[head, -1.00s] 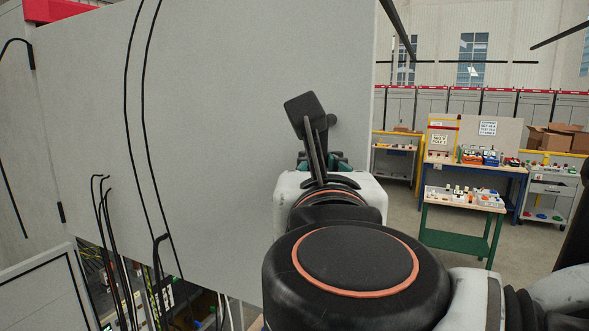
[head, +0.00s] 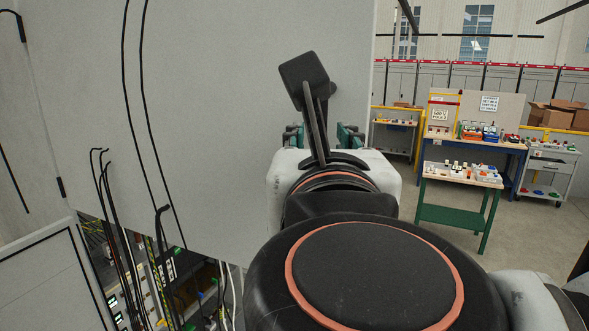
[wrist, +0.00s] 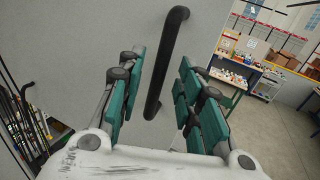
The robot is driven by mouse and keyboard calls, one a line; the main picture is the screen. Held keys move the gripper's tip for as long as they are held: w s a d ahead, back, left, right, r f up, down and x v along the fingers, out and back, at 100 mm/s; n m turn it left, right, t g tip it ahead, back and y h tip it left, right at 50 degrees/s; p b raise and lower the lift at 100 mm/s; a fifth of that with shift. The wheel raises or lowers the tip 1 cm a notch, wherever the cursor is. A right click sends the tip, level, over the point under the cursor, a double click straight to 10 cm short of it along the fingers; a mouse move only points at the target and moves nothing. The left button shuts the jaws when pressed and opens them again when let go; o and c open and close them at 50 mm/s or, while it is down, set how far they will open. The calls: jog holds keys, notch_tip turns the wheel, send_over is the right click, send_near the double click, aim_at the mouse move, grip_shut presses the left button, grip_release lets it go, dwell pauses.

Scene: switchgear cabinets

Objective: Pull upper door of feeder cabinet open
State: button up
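The upper door (head: 215,120) of the feeder cabinet is a large pale grey panel filling the left and middle of the head view. It stands swung outward, with hinges on its left edge. Its black bar handle (wrist: 166,70) runs upright in the wrist view, but my arm mostly hides it in the head view. My gripper (wrist: 162,60) is open, its teal fingers apart on either side of the handle. I see no clear contact between fingers and handle. The gripper (head: 322,136) also shows in the head view in front of the door.
Below the door, the cabinet interior (head: 180,285) shows wiring and black cables. A lower grey panel (head: 50,275) stands at the left. At the right are a green-legged table (head: 460,180), a workbench (head: 500,137) and a trolley (head: 550,170). The floor between them and the door is clear.

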jog(key=s+a, duration=0.1)
jog(key=s, duration=0.7)
jog(key=shift+s, duration=0.3)
dwell(0.3)
